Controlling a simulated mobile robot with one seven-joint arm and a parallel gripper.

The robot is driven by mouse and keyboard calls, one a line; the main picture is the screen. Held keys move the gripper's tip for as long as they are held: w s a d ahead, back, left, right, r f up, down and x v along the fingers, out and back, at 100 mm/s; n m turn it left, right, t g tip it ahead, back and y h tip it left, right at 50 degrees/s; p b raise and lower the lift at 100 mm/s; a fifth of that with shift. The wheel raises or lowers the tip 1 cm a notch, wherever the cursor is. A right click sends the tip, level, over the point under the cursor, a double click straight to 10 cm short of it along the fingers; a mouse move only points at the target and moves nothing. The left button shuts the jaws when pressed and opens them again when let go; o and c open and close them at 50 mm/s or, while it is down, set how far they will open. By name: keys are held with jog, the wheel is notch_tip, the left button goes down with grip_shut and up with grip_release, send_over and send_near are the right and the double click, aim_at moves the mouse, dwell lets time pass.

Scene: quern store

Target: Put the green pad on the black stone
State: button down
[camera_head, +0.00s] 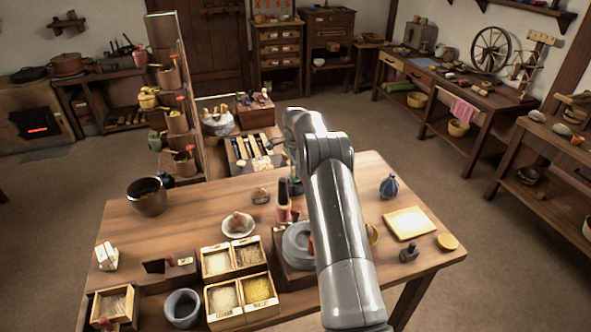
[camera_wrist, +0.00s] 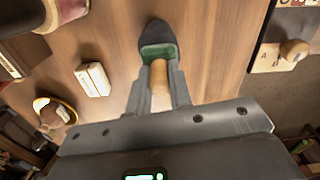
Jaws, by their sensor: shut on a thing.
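In the wrist view my gripper (camera_wrist: 159,72) is shut on a pale wooden handle (camera_wrist: 160,88). A green pad (camera_wrist: 156,51) shows at the far end of this handle, just past the fingertips. A black stone (camera_wrist: 158,33) with a rounded end shows directly beyond the green pad, over the wooden table top. The two overlap in this view; I cannot tell whether they touch. In the head view my arm covers most of the gripper, and the pad and stone are not clear there.
A white block (camera_wrist: 92,79) lies left of my gripper.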

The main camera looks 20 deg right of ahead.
jog(key=shift+f, duration=0.1)
jog(key=c, duration=1.3)
grip_release()
